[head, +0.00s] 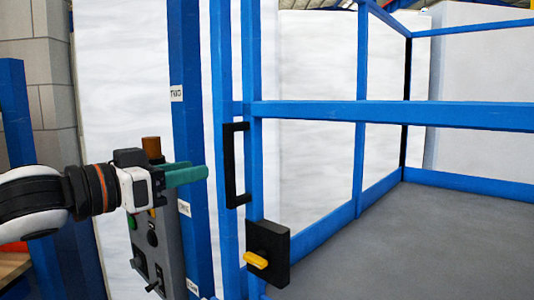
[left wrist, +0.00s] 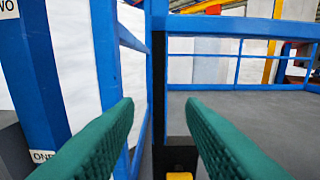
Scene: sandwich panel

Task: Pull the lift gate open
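The lift gate is a blue tube frame (head: 390,112) with a black upright handle (head: 235,165) on its near post. Below the handle is a black latch box (head: 280,268) with a yellow knob (head: 256,260). My left gripper (head: 206,173) has green fingers and is just left of the handle, at about its height, with a gap in the picture. In the left wrist view the fingers (left wrist: 160,108) are apart with nothing between their tips. A black upright bar, apparently the handle (left wrist: 158,85), stands beyond them, and the yellow knob (left wrist: 180,176) is below. My right gripper is out of view.
A grey control box (head: 165,240) with buttons and a brown top knob stands beneath and beside my left gripper. A blue post (head: 188,90) with small labels rises behind the gripper. The grey platform floor (head: 430,240) beyond the gate is bare.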

